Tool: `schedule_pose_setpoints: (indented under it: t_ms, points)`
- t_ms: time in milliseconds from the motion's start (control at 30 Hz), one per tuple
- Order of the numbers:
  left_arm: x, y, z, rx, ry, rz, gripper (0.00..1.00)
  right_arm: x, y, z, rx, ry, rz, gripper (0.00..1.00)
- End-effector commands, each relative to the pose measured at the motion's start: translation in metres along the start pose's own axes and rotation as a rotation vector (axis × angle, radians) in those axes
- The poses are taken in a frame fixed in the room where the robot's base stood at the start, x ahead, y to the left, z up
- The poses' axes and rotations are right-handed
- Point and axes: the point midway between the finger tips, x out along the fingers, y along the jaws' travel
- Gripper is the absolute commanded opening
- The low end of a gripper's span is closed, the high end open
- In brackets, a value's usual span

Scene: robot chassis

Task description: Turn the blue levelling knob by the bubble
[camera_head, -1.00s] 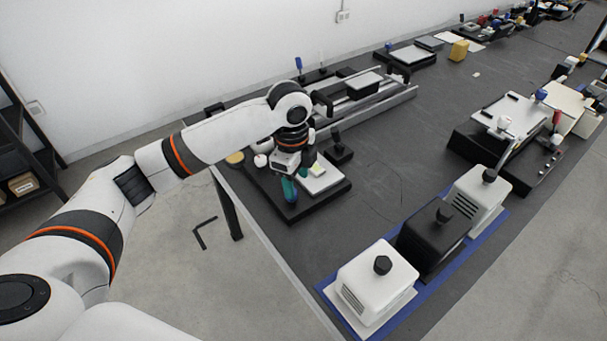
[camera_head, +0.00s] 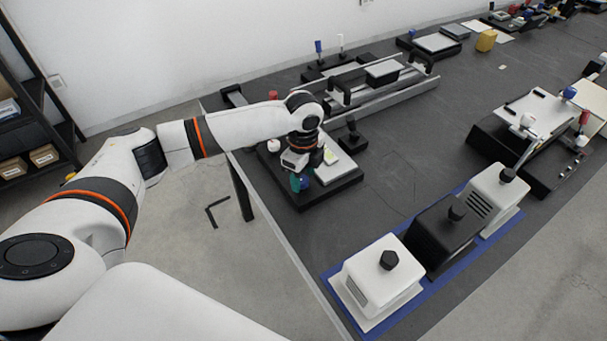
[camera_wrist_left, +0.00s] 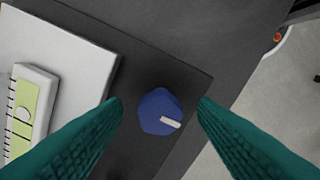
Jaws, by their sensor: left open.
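The blue levelling knob (camera_wrist_left: 158,111) with a white pointer mark stands on a black base plate (camera_wrist_left: 200,82) in the left wrist view. The green bubble level (camera_wrist_left: 22,115) lies on a white plate (camera_wrist_left: 75,60) to the left of it. My left gripper (camera_wrist_left: 160,112) is open, its two green fingers on either side of the knob, with gaps showing on both sides. In the head view my left gripper (camera_head: 300,182) is over the front of the black base near the table's left edge, and a bit of blue shows at its fingers. My right gripper is not in view.
A black block with a knob (camera_head: 351,138) stands just right of the base. A rail assembly (camera_head: 385,95) lies behind. White and black boxes with knobs (camera_head: 378,280) stand on a blue mat at the front right. The table between is clear.

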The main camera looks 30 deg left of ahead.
Motion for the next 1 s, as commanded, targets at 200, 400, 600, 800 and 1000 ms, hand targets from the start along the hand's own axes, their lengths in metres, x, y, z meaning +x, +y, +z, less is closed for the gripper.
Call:
schedule_pose_setpoints:
  t_ms: [200, 400, 600, 800, 1000]
  points:
    - [0.007, 0.000, 0.000, 0.001, 0.000, 0.000, 0.54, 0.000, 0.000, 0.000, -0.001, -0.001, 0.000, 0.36]
    - [0.007, 0.000, 0.000, 0.001, 0.000, 0.000, 0.49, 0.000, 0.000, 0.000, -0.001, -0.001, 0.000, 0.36]
    - [0.007, 0.000, 0.000, 0.001, 0.000, 0.000, 0.16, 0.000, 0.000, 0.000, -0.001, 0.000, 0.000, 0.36]
    - [0.006, 0.000, 0.000, -0.004, 0.000, 0.000, 0.09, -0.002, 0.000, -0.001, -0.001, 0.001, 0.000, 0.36]
    - [0.003, 0.000, 0.001, -0.054, 0.000, -0.001, 0.09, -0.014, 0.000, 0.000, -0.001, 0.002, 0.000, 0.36]
